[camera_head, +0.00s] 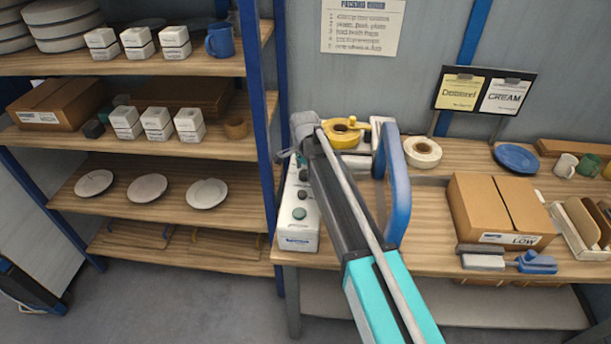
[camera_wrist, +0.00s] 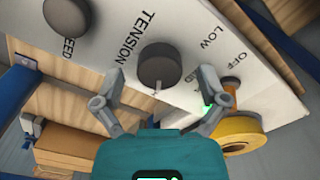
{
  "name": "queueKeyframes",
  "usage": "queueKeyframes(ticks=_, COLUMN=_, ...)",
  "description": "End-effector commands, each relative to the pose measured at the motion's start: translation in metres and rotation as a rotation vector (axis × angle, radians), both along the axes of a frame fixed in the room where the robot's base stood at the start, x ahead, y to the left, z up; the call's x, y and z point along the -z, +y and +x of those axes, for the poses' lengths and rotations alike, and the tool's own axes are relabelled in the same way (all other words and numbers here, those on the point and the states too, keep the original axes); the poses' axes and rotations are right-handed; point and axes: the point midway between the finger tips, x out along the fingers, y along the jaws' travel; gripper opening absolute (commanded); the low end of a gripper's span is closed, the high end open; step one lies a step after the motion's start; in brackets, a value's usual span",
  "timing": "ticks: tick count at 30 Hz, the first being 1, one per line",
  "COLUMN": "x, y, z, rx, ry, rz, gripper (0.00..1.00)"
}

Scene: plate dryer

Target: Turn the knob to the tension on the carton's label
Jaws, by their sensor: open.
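The carton (camera_head: 490,205) stands on the bench at the right in the head view, its label (camera_head: 510,239) reading LOW. The white control box (camera_head: 299,232) is on the bench left of centre, partly behind my arm. In the wrist view, the dark round tension knob (camera_wrist: 157,66) sits beside the word TENSION, with a small pale mark at its lower edge. LOW and OFF are printed to its right; another word is partly hidden by a finger. My gripper (camera_wrist: 161,76) is open, its fingertips on either side of the knob and apart from it in the picture.
A second dark knob (camera_wrist: 68,18) is near the word SPEED. A yellow tape roll (camera_head: 343,134) and a blue-handled device (camera_head: 394,185) stand close to my arm. A shelf rack (camera_head: 150,65) with plates and boxes is at left.

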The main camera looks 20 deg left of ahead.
Motion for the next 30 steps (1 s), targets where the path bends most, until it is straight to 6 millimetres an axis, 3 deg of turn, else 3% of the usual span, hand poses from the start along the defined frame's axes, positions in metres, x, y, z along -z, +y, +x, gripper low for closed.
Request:
queueKeyframes(ticks=11, x=0.0013, y=-0.0003, z=0.0002, rx=0.0, ry=0.0, rz=0.0, gripper=0.93)
queueKeyframes(ticks=24, x=0.0013, y=-0.0004, z=0.0003, rx=0.001, ry=0.0, rz=0.0, gripper=0.11)
queueKeyframes(ticks=30, x=0.0014, y=-0.0005, z=0.0003, rx=-0.006, ry=0.0, rz=0.0, gripper=0.1)
